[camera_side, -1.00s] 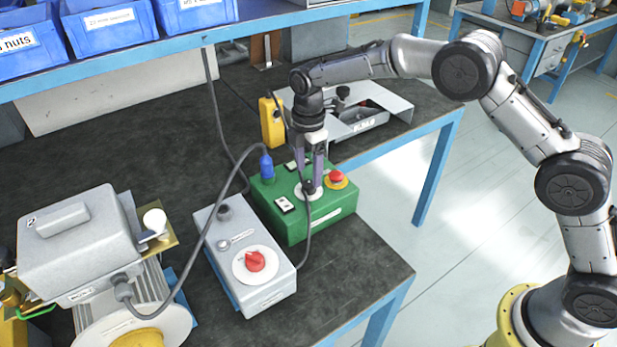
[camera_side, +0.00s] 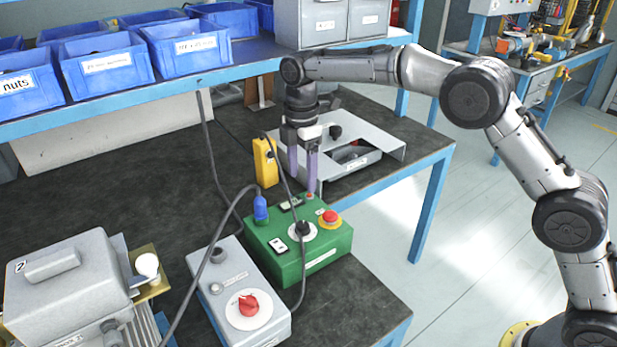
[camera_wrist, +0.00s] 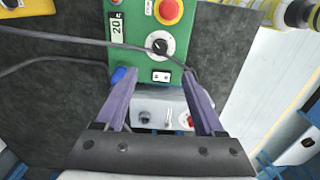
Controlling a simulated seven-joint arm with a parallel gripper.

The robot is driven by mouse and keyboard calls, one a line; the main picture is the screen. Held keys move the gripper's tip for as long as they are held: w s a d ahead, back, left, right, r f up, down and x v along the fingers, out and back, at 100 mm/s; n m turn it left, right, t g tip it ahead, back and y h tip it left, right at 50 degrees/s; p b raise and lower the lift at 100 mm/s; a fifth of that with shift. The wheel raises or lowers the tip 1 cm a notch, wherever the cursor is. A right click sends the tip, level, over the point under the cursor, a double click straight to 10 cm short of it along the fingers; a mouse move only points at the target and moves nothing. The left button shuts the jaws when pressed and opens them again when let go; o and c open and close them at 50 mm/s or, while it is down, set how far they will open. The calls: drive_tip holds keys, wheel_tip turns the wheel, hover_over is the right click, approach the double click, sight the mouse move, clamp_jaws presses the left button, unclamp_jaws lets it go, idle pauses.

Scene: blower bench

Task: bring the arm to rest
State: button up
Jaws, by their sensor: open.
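My gripper (camera_side: 302,180) is open and empty, with its two purple fingers pointing down above the green control box (camera_side: 322,258). The fingertips are apart from the box's black knob on a white dial (camera_side: 302,231). In the wrist view, my gripper (camera_wrist: 158,78) shows both fingers spread, with nothing between them. The green box (camera_wrist: 136,68) there carries the dial (camera_wrist: 159,44), a small display reading 20 (camera_wrist: 116,27) and a red stop button on yellow (camera_wrist: 168,11). My arm reaches in from the right, bent over the bench.
A grey box with a red knob (camera_side: 249,306) stands in front of the green box. A blue plug (camera_side: 260,208) and cables lie close by. A yellow device (camera_side: 265,162) and a grey metal tray (camera_side: 385,140) stand behind. A blue-edged shelf (camera_side: 150,97) holds bins.

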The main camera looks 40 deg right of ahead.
drive_tip(key=s+d+r+t, duration=0.1)
drive_tip(key=s+d+r, duration=0.1)
drive_tip(key=r, duration=0.4)
drive_tip(key=s+d+r+t, duration=0.1)
drive_tip(key=s+d+r, duration=0.15)
drive_tip(key=r, duration=0.35)
drive_tip(key=s+d+r+m+t, duration=0.1)
drive_tip(key=s+d+r+m, duration=0.25)
drive_tip(key=s, duration=0.55)
drive_tip(key=s+d+r+m+t, duration=0.2)
drive_tip(key=s+d+r+m, duration=0.15)
drive_tip(key=s, duration=0.55)
drive_tip(key=s+d+f+m, duration=0.2)
drive_tip(key=s+f+m, duration=0.9)
drive_tip(key=s, duration=0.3)
drive_tip(key=shift+s+d+f+t, duration=0.15)
drive_tip(key=shift+s+f+t, duration=0.15)
drive_tip(key=shift+f, duration=0.2)
drive_tip(key=shift+o, duration=0.2)
